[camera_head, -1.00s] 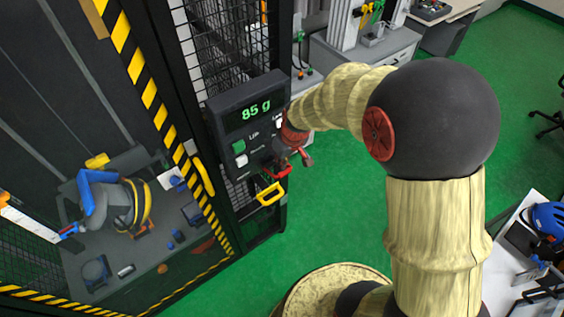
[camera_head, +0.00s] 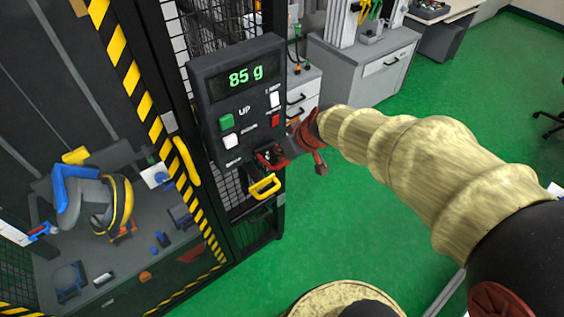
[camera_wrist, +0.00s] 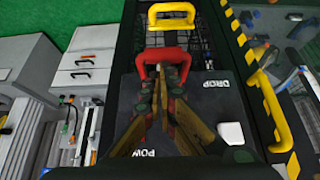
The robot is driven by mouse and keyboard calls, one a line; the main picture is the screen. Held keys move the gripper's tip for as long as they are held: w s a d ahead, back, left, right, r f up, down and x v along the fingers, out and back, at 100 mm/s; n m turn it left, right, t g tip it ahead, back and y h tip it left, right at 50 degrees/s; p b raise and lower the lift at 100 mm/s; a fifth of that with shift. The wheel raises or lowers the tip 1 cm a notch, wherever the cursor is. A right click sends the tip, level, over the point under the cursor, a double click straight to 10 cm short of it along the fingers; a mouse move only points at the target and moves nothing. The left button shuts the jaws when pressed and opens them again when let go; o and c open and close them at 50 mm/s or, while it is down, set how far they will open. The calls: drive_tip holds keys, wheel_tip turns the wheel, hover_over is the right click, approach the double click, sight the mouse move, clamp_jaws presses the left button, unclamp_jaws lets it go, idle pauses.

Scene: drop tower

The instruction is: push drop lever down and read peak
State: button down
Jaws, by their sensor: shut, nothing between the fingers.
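The black control panel (camera_head: 240,95) carries a display (camera_head: 246,76) lit in green with "85 g". The red drop lever (camera_head: 270,157) sits at the panel's lower edge, beside a DROP label in the wrist view. The lever is a red U-shaped handle (camera_wrist: 163,54) there. My gripper (camera_head: 284,154) is shut and empty, its fingertips at the lever. In the wrist view my gripper (camera_wrist: 173,73) overlaps the handle's opening; I cannot tell whether it touches. The fingers hide part of the panel.
A yellow handle (camera_head: 265,187) is below the lever. A green button (camera_head: 226,121), white buttons and a red button (camera_head: 275,119) are on the panel. A striped post (camera_head: 128,75) stands left. Grey cabinets (camera_head: 375,65) stand behind; green floor at right is open.

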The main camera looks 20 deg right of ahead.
sight(285, 164)
drive_tip(key=b, duration=0.2)
drive_tip(key=f+t+b, duration=0.1)
drive_tip(key=shift+s+f+b, duration=0.25)
drive_tip(key=shift+b, duration=0.15)
drive_tip(key=b, duration=0.2)
drive_tip(key=shift+s+d+f+b, duration=0.1)
drive_tip(key=shift+s+f+b, duration=0.05)
drive_tip(key=shift+f+b, duration=0.25)
drive_tip(key=shift+s+f+b, duration=0.2)
drive_tip(key=shift+f+b, duration=0.6)
drive_tip(key=shift+b, duration=0.4)
drive_tip(key=shift+s+d+r, duration=0.1)
drive_tip(key=shift+s+r, duration=0.05)
drive_tip(key=shift+s, duration=0.05)
drive_tip(key=shift+r, duration=0.15)
